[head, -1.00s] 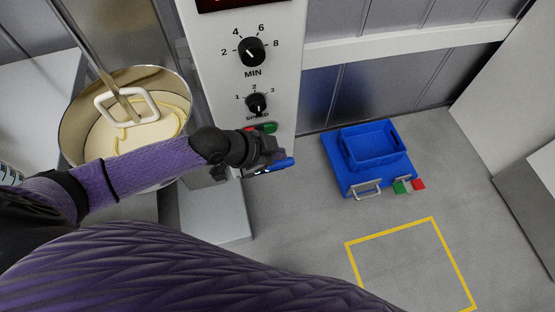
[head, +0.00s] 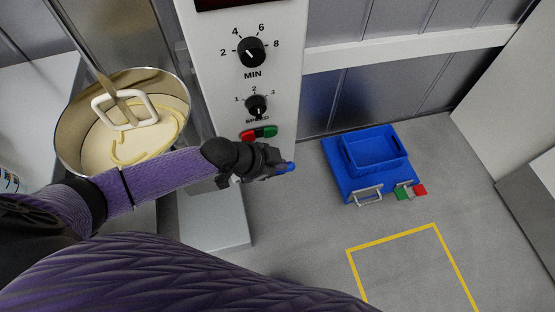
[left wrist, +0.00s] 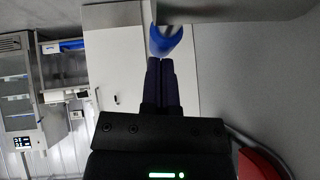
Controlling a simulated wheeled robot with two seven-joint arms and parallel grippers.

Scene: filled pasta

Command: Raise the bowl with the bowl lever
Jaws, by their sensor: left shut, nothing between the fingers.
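The metal mixing bowl (head: 70,127) is at the left in the head view, with pale dough in it and a white beater (head: 151,100) inside. My left gripper (head: 279,168) is shut and empty in front of the mixer column, below its buttons. In the left wrist view the blue grip (left wrist: 165,42) sits on a grey bar, just beyond the shut fingertips (left wrist: 160,64). I cannot tell whether they touch. My arm hides the bowl's lower part. My right gripper is not seen.
The mixer column (head: 215,70) carries two dials and red and green buttons (head: 258,132). A blue bin on a blue base (head: 373,163) stands to the right, with red and green blocks beside it. A yellow outline (head: 391,238) marks clear grey surface.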

